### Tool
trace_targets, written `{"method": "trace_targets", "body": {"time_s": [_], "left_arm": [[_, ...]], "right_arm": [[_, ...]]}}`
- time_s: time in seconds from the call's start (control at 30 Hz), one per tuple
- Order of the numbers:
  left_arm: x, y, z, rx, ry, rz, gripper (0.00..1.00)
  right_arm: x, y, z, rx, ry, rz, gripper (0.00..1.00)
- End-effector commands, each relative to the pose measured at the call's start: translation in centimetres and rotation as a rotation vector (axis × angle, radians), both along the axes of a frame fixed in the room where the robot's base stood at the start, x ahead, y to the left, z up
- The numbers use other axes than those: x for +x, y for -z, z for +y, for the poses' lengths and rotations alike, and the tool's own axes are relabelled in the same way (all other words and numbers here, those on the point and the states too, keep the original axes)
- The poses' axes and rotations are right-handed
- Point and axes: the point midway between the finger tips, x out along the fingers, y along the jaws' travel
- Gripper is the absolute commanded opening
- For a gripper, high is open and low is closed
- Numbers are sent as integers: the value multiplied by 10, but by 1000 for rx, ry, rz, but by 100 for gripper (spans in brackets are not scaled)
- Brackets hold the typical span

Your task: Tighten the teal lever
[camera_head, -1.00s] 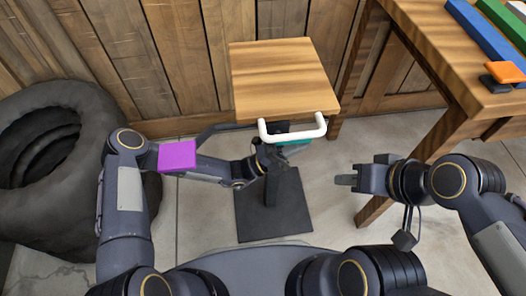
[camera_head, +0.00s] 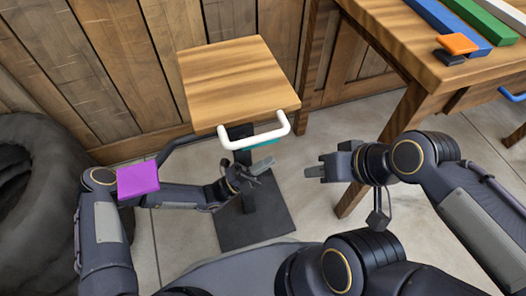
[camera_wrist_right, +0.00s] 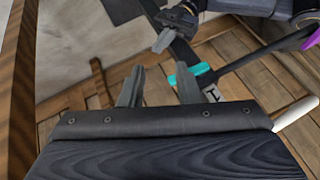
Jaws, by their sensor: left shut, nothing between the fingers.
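The teal lever (camera_head: 264,143) sits under the front edge of the stand's square wooden top (camera_head: 240,85), partly hidden behind the white handle (camera_head: 256,137). It shows more clearly in the right wrist view (camera_wrist_right: 188,76), beside the dark post. My left gripper (camera_head: 268,163) is shut and empty, in front of the post, a little below the lever and apart from it. It also shows in the right wrist view (camera_wrist_right: 162,40). My right gripper (camera_head: 309,171) is open and empty, to the right of the stand; its two separated fingers show in the wrist view (camera_wrist_right: 158,88).
The stand's dark base plate (camera_head: 255,225) lies on the floor. A wooden table (camera_head: 430,65) with coloured blocks stands at the right. Black tyres (camera_head: 35,190) are at the left. A plank wall is behind. A magenta block (camera_head: 138,180) appears over my left arm.

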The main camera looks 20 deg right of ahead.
Motion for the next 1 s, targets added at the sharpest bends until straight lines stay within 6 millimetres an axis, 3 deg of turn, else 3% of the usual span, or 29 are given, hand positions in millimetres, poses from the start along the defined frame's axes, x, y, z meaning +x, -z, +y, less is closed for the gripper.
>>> {"method": "trace_targets", "body": {"time_s": [0.13,0.33,1.0], "left_arm": [[0,32,2,0,0,1,0],[0,58,3,-1,0,0,0],[0,64,4,0,0,-1,0]], "right_arm": [[0,-2,0,0,0,-1,30],[0,-1,0,0,0,0,30],[0,-1,0,0,0,0,30]]}}
